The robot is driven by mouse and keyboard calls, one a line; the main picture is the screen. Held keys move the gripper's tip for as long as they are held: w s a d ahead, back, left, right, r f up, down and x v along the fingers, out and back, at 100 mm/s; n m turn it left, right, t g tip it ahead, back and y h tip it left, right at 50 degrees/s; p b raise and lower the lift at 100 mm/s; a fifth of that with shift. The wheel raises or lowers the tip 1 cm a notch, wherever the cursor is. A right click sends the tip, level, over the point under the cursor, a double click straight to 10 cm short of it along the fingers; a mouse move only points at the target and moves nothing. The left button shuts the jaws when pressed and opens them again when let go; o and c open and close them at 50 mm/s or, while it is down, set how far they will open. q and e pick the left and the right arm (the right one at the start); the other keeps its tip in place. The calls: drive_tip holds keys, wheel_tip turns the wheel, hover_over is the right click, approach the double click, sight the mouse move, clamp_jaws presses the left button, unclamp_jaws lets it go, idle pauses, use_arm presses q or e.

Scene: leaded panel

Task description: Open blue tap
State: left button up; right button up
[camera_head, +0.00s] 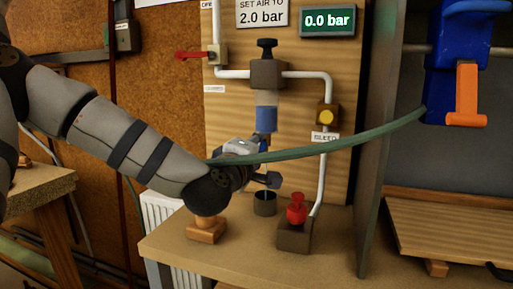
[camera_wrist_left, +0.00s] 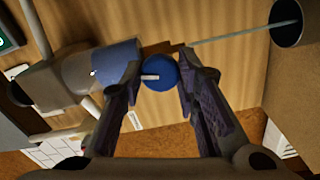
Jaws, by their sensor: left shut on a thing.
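The blue tap (camera_wrist_left: 158,73) shows in the left wrist view as a round blue knob with a small white bar mark. It sits between the two fingertips of my left gripper (camera_wrist_left: 159,68), which is shut on it. My right gripper is in neither view.
A green hose (camera_head: 340,146) crosses in front of my left gripper. A red lever (camera_head: 194,56) is on the pipe at upper left. A red knob (camera_head: 296,210) on a block stands right of the cup. The display (camera_head: 328,21) reads 0.0 bar. A grey post is at right.

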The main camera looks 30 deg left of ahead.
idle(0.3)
use_arm(q)
drive_tip(key=o, duration=1.2)
drive_tip(key=shift+w, duration=0.15)
drive_tip(key=shift+c, duration=0.2)
drive_tip(key=v, duration=0.7)
drive_tip(key=shift+s, duration=0.3)
